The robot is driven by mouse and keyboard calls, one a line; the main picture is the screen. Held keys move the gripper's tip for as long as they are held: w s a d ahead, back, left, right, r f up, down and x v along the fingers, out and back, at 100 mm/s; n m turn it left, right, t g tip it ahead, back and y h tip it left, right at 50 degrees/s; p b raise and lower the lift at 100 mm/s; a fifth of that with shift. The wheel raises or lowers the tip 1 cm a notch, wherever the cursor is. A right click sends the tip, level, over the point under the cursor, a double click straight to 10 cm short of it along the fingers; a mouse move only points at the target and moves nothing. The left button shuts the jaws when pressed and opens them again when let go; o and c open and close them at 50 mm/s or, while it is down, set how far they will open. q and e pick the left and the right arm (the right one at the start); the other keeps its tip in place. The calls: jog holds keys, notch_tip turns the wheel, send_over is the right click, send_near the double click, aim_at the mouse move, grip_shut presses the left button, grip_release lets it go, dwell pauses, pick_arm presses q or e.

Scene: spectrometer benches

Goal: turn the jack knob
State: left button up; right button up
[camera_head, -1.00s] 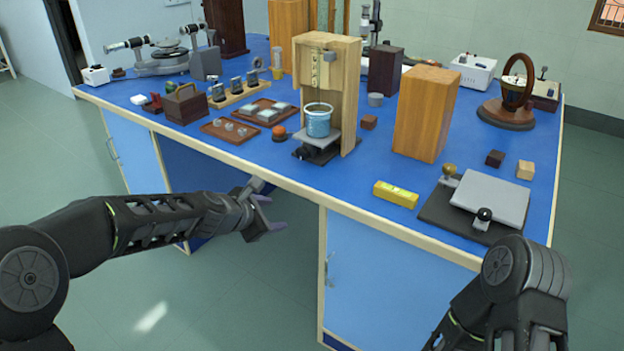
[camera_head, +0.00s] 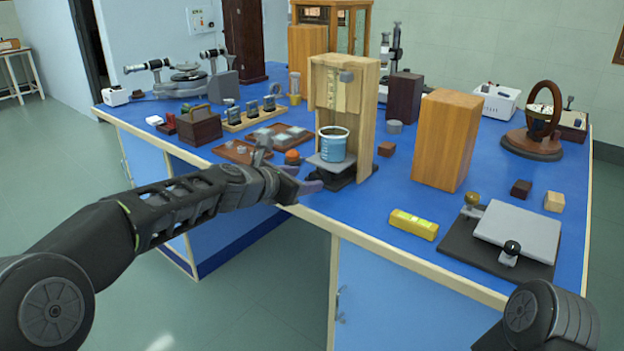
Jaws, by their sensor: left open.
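The small jack with a grey top plate (camera_head: 324,164) and black base stands near the front edge of the blue bench. My left gripper (camera_head: 300,178) is open and empty, at the bench's front edge just left of the jack. Its fingers cover the jack's front left side, so the knob is hidden there. I cannot tell whether a finger touches the jack. My right forearm shows at the lower right; its gripper is out of view.
An orange-red round object (camera_head: 293,157) and a brown tray (camera_head: 240,152) lie left of the jack. A tall wooden block (camera_head: 447,140), a yellow bar (camera_head: 414,224) and a grey plate with knobs (camera_head: 517,235) stand to the right. The bench front between is clear.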

aim_at(314, 178)
pick_arm(q)
jog(key=x, duration=0.4)
jog(key=shift+w+f, duration=0.1)
jog(key=shift+c, duration=0.4)
grip_shut()
